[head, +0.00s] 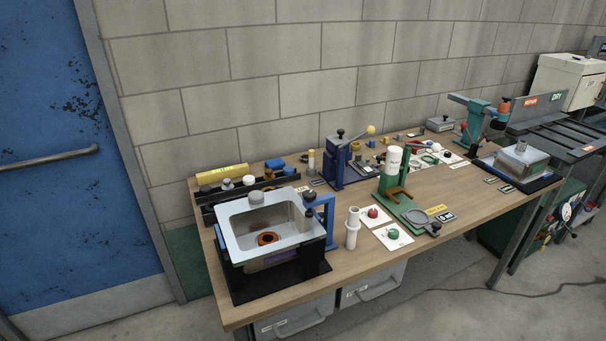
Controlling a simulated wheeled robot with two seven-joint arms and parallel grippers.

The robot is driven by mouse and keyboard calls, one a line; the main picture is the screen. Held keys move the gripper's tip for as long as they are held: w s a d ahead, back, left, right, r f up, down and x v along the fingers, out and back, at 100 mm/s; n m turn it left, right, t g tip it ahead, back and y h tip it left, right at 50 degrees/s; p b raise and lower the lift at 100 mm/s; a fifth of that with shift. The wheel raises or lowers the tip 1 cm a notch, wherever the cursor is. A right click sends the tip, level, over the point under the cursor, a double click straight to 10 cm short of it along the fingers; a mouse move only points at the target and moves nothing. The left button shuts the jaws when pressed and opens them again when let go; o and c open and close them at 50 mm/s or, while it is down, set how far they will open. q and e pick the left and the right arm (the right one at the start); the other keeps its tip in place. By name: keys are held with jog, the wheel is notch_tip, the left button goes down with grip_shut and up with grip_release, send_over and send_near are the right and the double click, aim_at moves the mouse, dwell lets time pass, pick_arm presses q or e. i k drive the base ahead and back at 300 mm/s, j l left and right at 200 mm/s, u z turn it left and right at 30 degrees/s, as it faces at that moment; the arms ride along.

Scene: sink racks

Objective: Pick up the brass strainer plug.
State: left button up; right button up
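Neither of my grippers is in the head view. I cannot pick out the brass strainer plug with certainty at this distance. A grey sink basin (234,226) stands in a black frame at the near left end of the workbench. An orange ring with a dark centre (267,238) lies on its floor. Several small brass-coloured parts (385,140) sit far back on the bench, too small to tell apart. A post with a brass-coloured top (311,154) stands behind the basin.
The wooden workbench (310,270) runs along a block wall. A blue press (335,165), a green stand with a white cylinder (392,165), a white tube (352,228) and white cards with knobs (393,235) crowd it. A blue door (70,110) is at left. Floor in front is open.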

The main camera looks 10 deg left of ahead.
aim_at(268, 175)
jog(key=i+j+z, duration=0.1)
jog(key=j+z, duration=0.25)
jog(key=j, duration=0.95)
jog(key=k+j+z, duration=0.1)
jog(key=j+z, duration=0.25)
jog(key=j, duration=0.95)
